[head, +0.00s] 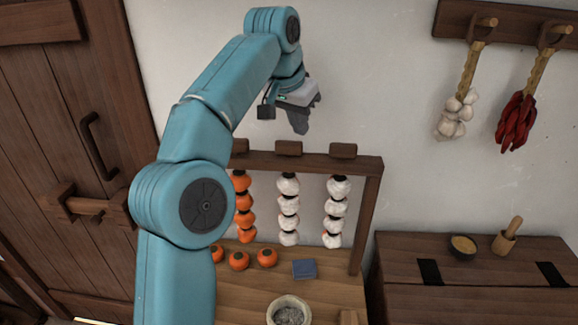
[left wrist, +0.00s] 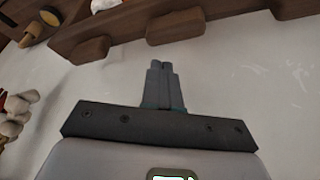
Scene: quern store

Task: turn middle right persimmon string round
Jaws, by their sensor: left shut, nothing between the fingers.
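My left gripper (head: 301,128) is shut and empty, pointing down in front of the wall above the drying rack (head: 371,200). Its closed fingers also show in the left wrist view (left wrist: 165,72), apart from the rack's top bar. A string of whitish persimmons (head: 288,209) hangs in the middle of the visible strings, with a little orange showing. Another whitish string (head: 336,212) hangs to its right, and an orange string (head: 244,212) to its left. My left arm hides the rack's left part. My right gripper is not in view.
Loose orange persimmons (head: 239,261), a blue cloth-like square (head: 304,269) and a bowl (head: 289,311) sit on the table. Garlic (head: 455,116) and red chillies (head: 516,122) hang at right above a chest (head: 475,285). A door (head: 75,120) is at left.

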